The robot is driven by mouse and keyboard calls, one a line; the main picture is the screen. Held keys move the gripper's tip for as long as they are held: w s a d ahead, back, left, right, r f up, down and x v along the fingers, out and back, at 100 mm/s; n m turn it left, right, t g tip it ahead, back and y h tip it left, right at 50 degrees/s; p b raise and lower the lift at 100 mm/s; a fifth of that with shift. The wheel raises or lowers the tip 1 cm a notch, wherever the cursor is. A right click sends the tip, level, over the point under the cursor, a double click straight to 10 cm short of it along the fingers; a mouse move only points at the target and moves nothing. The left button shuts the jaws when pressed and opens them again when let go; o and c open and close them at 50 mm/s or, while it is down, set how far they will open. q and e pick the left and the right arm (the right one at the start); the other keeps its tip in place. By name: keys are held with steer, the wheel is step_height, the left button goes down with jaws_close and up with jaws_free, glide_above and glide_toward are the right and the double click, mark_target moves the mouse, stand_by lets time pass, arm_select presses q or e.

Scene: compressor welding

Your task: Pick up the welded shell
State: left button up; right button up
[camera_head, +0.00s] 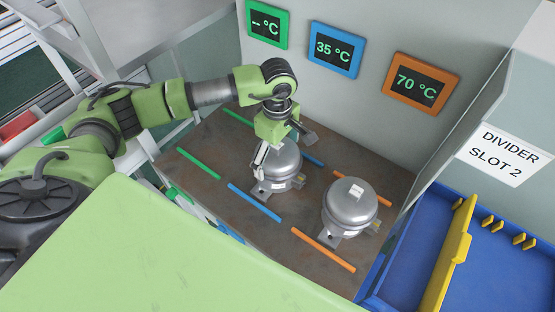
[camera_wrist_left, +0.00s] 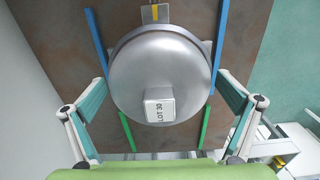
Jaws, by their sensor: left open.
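Two grey metal domed shells stand on the brown bench. The nearer-to-gripper shell (camera_head: 284,170) is by the blue strips, partly hidden by my left gripper. The other shell (camera_head: 350,207) stands to its right, by the orange strips, with a white label on top. My left gripper (camera_head: 284,150) is open above the first shell, pointing down. In the left wrist view this shell (camera_wrist_left: 158,70) lies between the two spread fingers, its white label reading LOT 30. Whether the fingers touch it I cannot tell. My right gripper is not in view.
Green (camera_head: 267,24), blue (camera_head: 335,49) and orange (camera_head: 421,83) framed displays on the wall read "-- °C", 35 °C and 70 °C. A blue crate (camera_head: 395,262) with a yellow divider (camera_head: 449,258) stands at the right. The bench (camera_head: 215,195) is bare by the green strips.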

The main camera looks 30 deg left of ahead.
arm_select(q)
steer(key=shift+f, duration=0.35)
steer(key=c, duration=1.3)
steer(key=shift+w+r, duration=0.1)
steer(key=shift+r, duration=0.1)
